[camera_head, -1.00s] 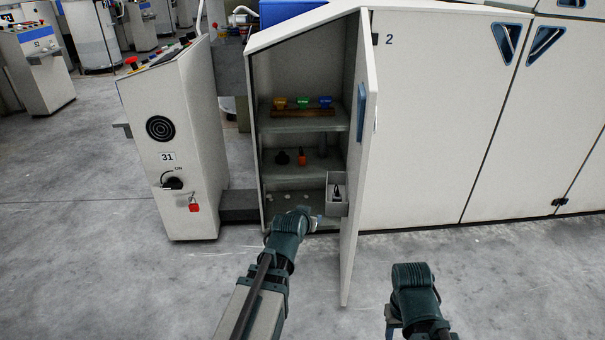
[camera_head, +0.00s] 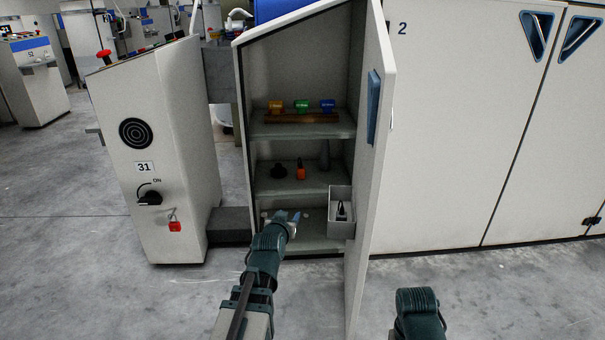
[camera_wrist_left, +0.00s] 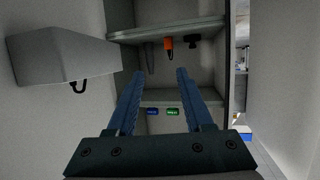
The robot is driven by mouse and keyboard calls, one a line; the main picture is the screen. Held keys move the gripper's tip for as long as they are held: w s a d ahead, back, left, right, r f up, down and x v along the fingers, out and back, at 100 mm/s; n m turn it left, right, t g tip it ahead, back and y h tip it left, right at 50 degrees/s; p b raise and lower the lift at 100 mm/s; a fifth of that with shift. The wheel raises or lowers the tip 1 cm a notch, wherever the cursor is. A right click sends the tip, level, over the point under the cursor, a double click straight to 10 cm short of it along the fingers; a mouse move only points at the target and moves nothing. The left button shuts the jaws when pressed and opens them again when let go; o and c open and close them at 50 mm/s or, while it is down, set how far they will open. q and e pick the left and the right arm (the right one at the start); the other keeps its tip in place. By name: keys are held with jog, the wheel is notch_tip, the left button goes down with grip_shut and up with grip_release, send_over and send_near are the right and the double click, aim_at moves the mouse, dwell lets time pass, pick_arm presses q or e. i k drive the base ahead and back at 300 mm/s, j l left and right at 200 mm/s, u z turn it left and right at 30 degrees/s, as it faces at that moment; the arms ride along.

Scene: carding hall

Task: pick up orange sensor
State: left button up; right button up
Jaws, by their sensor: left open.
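The orange sensor (camera_head: 300,173) stands on the middle shelf (camera_head: 325,178) of the open cabinet, between a black knob-like object (camera_head: 279,170) and a grey cone-like object (camera_head: 324,155). The sensor also shows in the left wrist view (camera_wrist_left: 168,43), which looks upside down, beyond the fingertips. My left gripper (camera_head: 294,222) is at the cabinet opening, lower than the sensor in the head view and apart from it. Its two blue fingers (camera_wrist_left: 158,75) are spread with nothing between them. For my right arm only a dark link shows at the lower right; its gripper is out of sight.
The open cabinet door (camera_head: 375,150) stands to the right, with a grey bin (camera_head: 341,224) on its inner side. Blue, green and yellow pieces sit on a wooden rack (camera_head: 300,117) on the upper shelf. A control pedestal (camera_head: 165,150) stands at left.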

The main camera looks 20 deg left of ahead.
aim_at(301, 169)
jog(key=i+j, duration=0.15)
jog(key=i, duration=0.3)
jog(key=i+j, duration=0.2)
jog(key=i, duration=0.25)
